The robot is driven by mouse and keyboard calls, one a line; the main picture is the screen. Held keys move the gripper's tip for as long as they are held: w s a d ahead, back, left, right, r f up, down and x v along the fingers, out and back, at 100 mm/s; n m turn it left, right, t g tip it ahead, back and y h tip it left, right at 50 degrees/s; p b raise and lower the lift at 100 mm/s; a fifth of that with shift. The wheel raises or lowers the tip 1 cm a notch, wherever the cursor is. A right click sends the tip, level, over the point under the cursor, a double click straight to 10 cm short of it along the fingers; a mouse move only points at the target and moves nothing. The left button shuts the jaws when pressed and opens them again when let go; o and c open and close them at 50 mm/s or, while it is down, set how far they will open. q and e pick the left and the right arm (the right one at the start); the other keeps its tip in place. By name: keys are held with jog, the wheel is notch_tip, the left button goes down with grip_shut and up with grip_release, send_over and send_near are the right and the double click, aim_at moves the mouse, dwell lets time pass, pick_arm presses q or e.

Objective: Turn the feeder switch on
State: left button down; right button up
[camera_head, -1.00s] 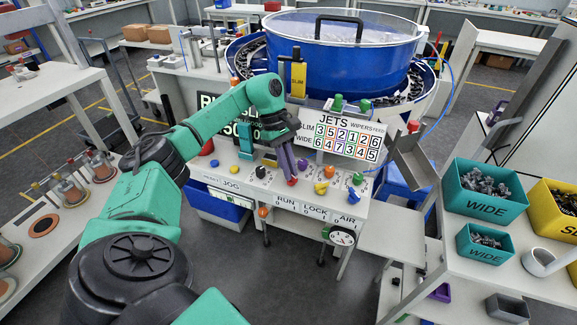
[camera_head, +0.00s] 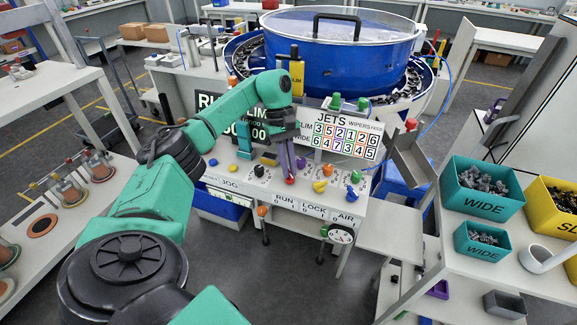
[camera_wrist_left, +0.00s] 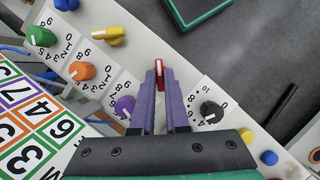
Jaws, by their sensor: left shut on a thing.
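A red switch knob with a white mark (camera_wrist_left: 159,72) stands on the white control panel (camera_wrist_left: 190,88); it also shows in the head view (camera_head: 290,180). My left gripper (camera_head: 288,174) comes down on it from above. Its two purple fingers (camera_wrist_left: 159,80) are closed around the red knob, one on each side. The scale and label under the knob are hidden by the fingers, so I cannot read which setting it points to. My right gripper is in neither view.
Close by stand a purple knob (camera_wrist_left: 125,106), a black knob (camera_wrist_left: 211,111), an orange knob (camera_wrist_left: 82,70) and a yellow knob (camera_wrist_left: 109,36). Behind are the JETS number board (camera_head: 346,135) and the blue bowl (camera_head: 340,45). Teal bins (camera_head: 484,186) stand at the right.

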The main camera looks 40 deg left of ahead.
pick_arm(q)
jog(key=c, duration=0.9)
grip_release()
jog(key=p+v, duration=0.5)
jog(key=v, duration=0.9)
jog(key=shift+w+a+r, duration=0.1)
jog(key=shift+r, duration=0.2)
